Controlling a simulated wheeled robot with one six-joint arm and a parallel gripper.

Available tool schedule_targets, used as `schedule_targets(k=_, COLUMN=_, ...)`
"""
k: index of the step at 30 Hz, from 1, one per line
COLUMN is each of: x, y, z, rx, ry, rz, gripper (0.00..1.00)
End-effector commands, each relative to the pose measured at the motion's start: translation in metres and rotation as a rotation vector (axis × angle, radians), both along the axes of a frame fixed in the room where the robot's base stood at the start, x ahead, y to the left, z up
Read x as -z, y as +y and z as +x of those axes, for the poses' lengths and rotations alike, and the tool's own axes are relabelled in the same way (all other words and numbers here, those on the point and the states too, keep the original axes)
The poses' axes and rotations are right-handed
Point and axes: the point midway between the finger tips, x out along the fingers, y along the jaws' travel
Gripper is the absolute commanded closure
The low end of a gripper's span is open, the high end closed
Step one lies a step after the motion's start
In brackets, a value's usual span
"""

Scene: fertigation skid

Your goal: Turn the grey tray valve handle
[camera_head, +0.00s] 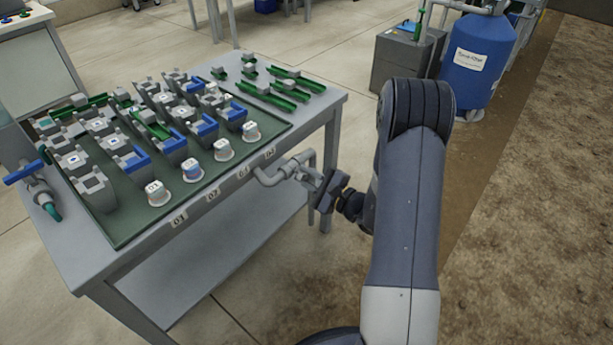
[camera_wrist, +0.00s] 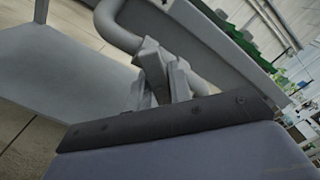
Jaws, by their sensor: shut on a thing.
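The grey tray valve handle (camera_wrist: 152,65) shows in the wrist view in front of a grey curved pipe (camera_wrist: 122,32). My gripper (camera_wrist: 160,85) is shut on the handle, with a grey finger on each side of it. In the head view my gripper (camera_head: 316,182) is at the table's right front side, at the end of the grey pipe (camera_head: 272,178) that comes out below the tray edge. The handle is small there and partly hidden by my gripper and wrist.
A grey table (camera_head: 100,262) carries a green tray (camera_head: 125,232) with several grey, blue and green fittings and white numbered cups. A blue-handled valve (camera_head: 28,172) is at its left end. A blue tank (camera_head: 476,62) and a grey box (camera_head: 400,62) stand behind. Bare floor lies right.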

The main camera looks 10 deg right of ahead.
Motion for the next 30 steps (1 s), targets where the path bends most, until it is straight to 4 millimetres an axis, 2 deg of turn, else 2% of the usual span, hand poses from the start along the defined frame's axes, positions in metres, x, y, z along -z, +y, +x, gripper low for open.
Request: schedule_targets(k=30, x=-0.0011, y=-0.0019, z=0.0011, rx=0.000, ry=0.456, rz=0.623, gripper=1.00)
